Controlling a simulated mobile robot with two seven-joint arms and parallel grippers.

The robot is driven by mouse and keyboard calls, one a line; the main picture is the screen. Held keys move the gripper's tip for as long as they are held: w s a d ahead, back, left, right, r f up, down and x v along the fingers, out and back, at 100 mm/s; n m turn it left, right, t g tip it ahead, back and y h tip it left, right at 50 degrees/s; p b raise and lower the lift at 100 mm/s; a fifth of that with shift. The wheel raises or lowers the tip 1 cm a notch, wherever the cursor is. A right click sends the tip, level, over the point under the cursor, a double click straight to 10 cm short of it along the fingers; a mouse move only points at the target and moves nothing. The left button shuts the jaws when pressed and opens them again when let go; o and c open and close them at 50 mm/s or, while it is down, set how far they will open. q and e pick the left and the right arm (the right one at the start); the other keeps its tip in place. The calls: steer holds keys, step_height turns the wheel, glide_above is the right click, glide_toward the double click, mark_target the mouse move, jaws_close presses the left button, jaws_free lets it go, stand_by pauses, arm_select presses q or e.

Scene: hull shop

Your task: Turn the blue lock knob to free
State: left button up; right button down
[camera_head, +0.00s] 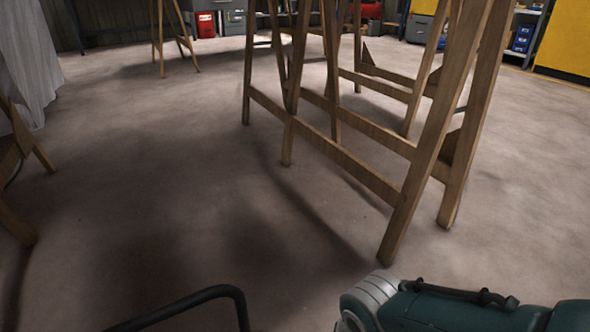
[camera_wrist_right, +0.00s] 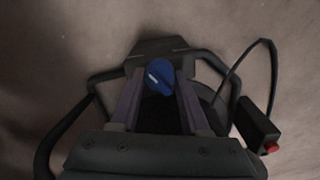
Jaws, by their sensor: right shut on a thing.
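The blue lock knob (camera_wrist_right: 160,70) shows in the right wrist view, rounded at the top and with a pale mark on its face. It sits in front of a dark plate (camera_wrist_right: 158,47). My right gripper (camera_wrist_right: 160,86) is shut on the knob, with one purplish-grey finger on each side of it. The fingers hide the knob's sides, and I cannot tell from its mark which position it is set to. In the head view the knob and both grippers are out of sight.
Black tubing (camera_wrist_right: 60,130) curves around the knob, and a black tube (camera_head: 205,298) shows low in the head view. A dark box with a red button (camera_wrist_right: 270,147) and a cable is at right. Wooden trestles (camera_head: 345,155) stand ahead; the floor at left centre is clear.

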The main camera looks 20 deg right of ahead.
steer(key=shift+n, duration=1.5)
steer(key=shift+c, duration=1.9)
jaws_free()
steer(key=shift+r, duration=0.1)
steer(key=shift+r+p, duration=0.2)
steer(key=shift+p, duration=0.15)
step_height(320, 180, up, 10)
steer(key=p, duration=0.9)
steer(key=shift+f, duration=0.35)
